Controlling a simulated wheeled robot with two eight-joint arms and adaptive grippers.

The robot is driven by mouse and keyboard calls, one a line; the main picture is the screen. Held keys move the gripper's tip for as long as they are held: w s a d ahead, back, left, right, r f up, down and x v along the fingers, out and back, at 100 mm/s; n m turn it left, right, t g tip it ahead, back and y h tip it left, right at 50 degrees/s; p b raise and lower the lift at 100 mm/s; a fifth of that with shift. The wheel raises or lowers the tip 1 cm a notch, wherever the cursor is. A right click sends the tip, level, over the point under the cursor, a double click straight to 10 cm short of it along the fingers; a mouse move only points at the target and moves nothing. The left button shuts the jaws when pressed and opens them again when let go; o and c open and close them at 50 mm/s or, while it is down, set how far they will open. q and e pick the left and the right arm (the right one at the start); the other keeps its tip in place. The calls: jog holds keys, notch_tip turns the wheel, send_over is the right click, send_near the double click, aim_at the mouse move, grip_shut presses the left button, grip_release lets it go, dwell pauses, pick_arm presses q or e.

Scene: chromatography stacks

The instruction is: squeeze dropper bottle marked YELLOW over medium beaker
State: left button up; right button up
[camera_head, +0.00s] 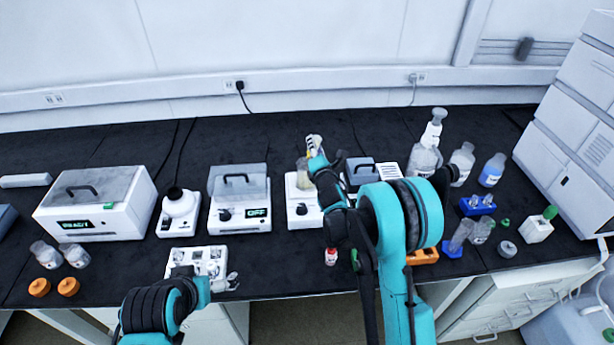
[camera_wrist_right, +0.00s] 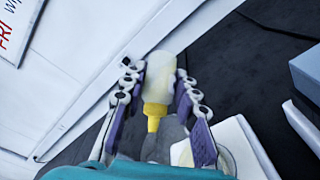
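The dropper bottle (camera_wrist_right: 158,85) is pale and translucent with a yellow nozzle. In the right wrist view it sits between the two fingers of my right gripper (camera_wrist_right: 160,95), which are shut on it. Its nozzle points down the picture, toward a greyish clear vessel, likely the medium beaker (camera_wrist_right: 168,138), partly hidden by the gripper. In the head view my right gripper (camera_head: 315,158) holds the bottle (camera_head: 314,143) above a white stirrer (camera_head: 302,212); the beaker (camera_head: 304,180) there is mostly hidden. The bottle's label is not readable. My left gripper (camera_head: 228,282) is low at the front edge, too small to judge.
A white device reading OFF (camera_head: 240,212) stands left of the stirrer. Another balance-like device (camera_head: 372,174) stands to its right. Several bottles (camera_head: 461,163) stand at the back right. A small red-labelled bottle (camera_head: 331,256) is near the front edge.

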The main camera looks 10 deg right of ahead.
jog(key=shift+w+d+r+m+g+p, duration=0.15)
jog(key=shift+m+g+p, duration=0.35)
jog(key=shift+p, duration=0.4)
jog(key=shift+g+p, duration=0.35)
jog(key=shift+g, duration=0.15)
notch_tip(320, 180, up, 2)
jog(key=m+g+p, duration=0.1)
jog(key=g+p, duration=0.1)
jog(key=p, duration=0.2)
jog(key=shift+r+y+p, duration=0.2)
jog(key=shift+y+p, duration=0.1)
jog(key=shift+r+g, duration=0.1)
jog(key=shift+g, duration=0.2)
jog(key=shift+m, duration=0.3)
